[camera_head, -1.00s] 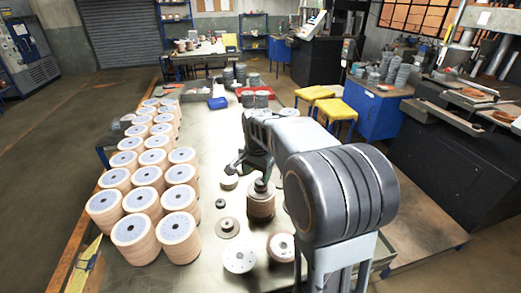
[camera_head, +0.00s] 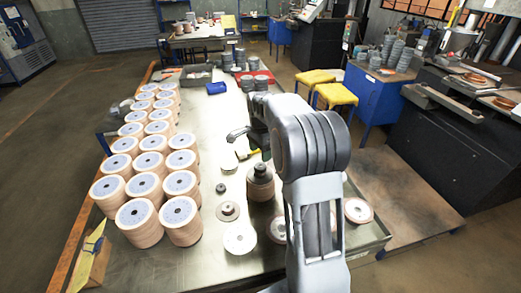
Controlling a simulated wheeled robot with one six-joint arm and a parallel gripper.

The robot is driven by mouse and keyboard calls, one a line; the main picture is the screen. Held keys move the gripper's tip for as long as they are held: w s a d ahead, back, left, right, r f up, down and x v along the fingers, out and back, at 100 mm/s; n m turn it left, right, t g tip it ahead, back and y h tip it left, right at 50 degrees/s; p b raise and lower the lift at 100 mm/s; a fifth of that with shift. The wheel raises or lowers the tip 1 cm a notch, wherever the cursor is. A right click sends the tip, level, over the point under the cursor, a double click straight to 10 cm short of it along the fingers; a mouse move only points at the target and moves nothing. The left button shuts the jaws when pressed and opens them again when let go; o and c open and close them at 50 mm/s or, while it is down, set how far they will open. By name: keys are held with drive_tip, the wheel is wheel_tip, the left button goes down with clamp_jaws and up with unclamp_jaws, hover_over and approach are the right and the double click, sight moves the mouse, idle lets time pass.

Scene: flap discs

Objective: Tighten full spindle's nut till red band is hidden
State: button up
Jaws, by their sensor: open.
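A spindle stacked with brown flap discs (camera_head: 261,187) stands upright on the metal bench (camera_head: 200,262), just left of my arm. A dark nut or cap (camera_head: 261,169) sits on top of it; a red band cannot be made out at this size. My gripper (camera_head: 236,135) is open, beyond and above the stack and slightly to its left, apart from the nut. My arm hides part of the bench on the right.
Tall stacks of discs (camera_head: 144,186) fill the bench's left side. A small dark part (camera_head: 221,188), a low flanged piece (camera_head: 228,211) and a flat disc (camera_head: 239,239) lie near the spindle. A yellow-handled item (camera_head: 248,154) lies behind it. Bare bench lies between.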

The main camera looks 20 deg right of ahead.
sight(260, 166)
drive_tip(key=shift+f+b, duration=2.2)
drive_tip(key=shift+f, duration=1.25)
drive_tip(key=n, duration=0.4)
drive_tip(key=shift+p, duration=0.35)
drive_tip(key=n, duration=0.6)
drive_tip(key=shift+n+p, duration=0.3)
drive_tip(key=n, duration=0.4)
drive_tip(key=shift+c, duration=0.4)
